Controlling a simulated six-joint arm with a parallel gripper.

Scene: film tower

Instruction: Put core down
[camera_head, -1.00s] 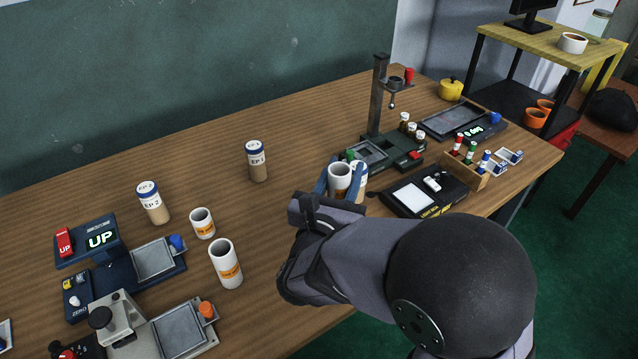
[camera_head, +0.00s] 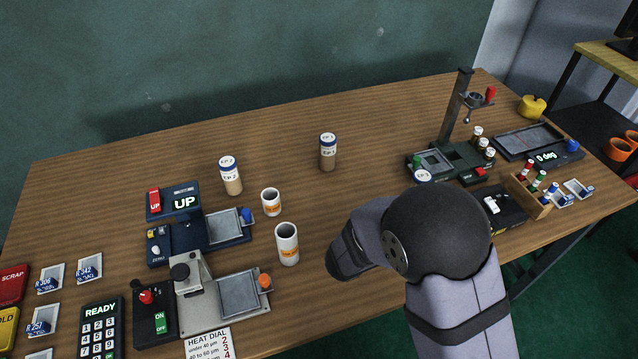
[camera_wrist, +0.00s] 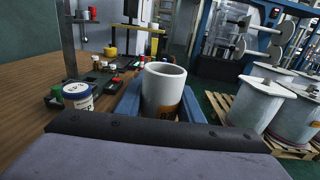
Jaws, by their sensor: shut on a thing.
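My gripper (camera_wrist: 160,98) is shut on a white hollow core (camera_wrist: 165,88) with an orange label, its blue fingers on either side. The core is upright with its open top showing; its lower end is hidden by my wrist. In the head view, my arm hides the gripper and held core. Two other white cores with orange labels stand on the table there, a shorter one (camera_head: 271,203) and a taller one (camera_head: 287,245). I cannot tell from the wrist view whether the held core touches anything.
A blue-lidded jar (camera_wrist: 78,97) stands left of the held core, by the dark press (camera_head: 455,160). Jars EP 1 (camera_head: 328,153) and EP 2 (camera_head: 230,176) stand farther back. Devices crowd the table's left. Bare wood (camera_head: 370,175) lies mid-table. Large spools (camera_wrist: 252,101) stand on pallets beyond.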

